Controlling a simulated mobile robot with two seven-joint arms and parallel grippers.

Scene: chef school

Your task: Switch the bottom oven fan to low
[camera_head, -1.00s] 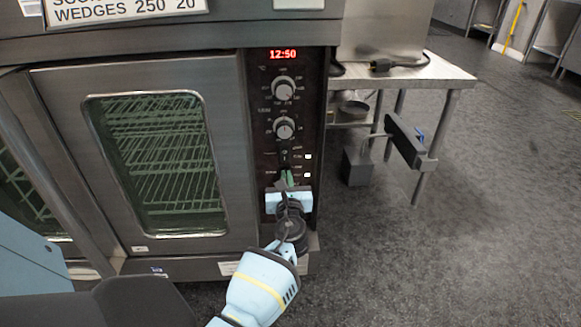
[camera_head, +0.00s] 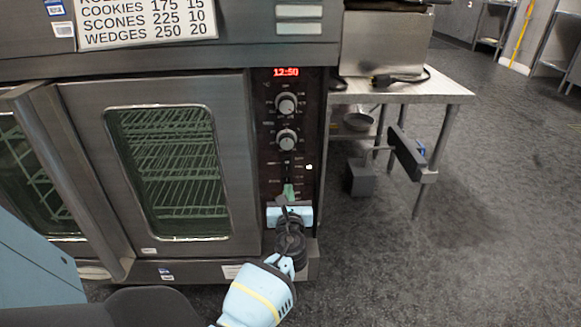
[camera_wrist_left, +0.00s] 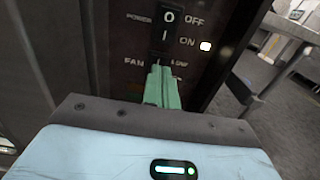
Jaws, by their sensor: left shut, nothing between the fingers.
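The oven's control panel (camera_head: 287,105) has a red 12:50 display, two knobs and switches below. In the left wrist view, a black power switch (camera_wrist_left: 166,32) is marked O OFF and I ON, with a lit white light (camera_wrist_left: 205,46) beside ON. The FAN label (camera_wrist_left: 133,62) is just below it. My left gripper (camera_head: 289,190) is shut and empty, its green fingertips (camera_wrist_left: 160,75) at the panel beside this label. They cover the fan switch, so its position is hidden; I cannot tell whether they touch it. My right gripper is not in view.
The closed oven door (camera_head: 85,140) with its window is left of the panel. A steel table (camera_head: 440,88) stands to the right, with a pot (camera_head: 358,122) on its lower shelf. A dark bar (camera_head: 408,155) juts out near it. The floor (camera_head: 480,230) at right is clear.

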